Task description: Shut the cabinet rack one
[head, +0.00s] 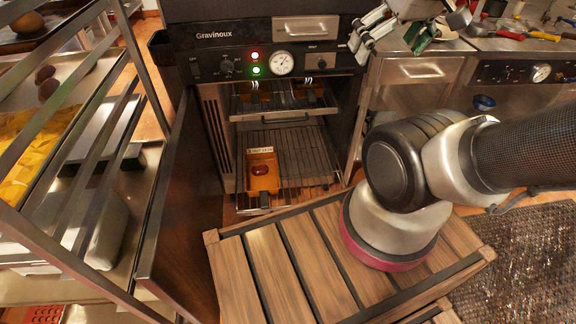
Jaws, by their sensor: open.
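The dark cabinet labelled Gravinoux (213,35) stands in the upper middle of the head view. Its tall door (175,215) is swung open at the left. Inside, a lower wire rack (312,150) extends towards the front opening, with an orange-brown container (263,172) holding a small dark red item. An upper rack (285,116) with a front bar sits above it. I cannot tell which rack is number one. My gripper (388,38) is open at the upper right, in front of the cabinet's right edge and above the racks, apart from both.
A metal shelf trolley (95,125) with trays stands close at the left, near the open door. A slatted wooden surface (285,260) lies in front of the cabinet, under my arm. A counter with tools (510,35) is at the right. A dark mat (525,260) covers the floor at right.

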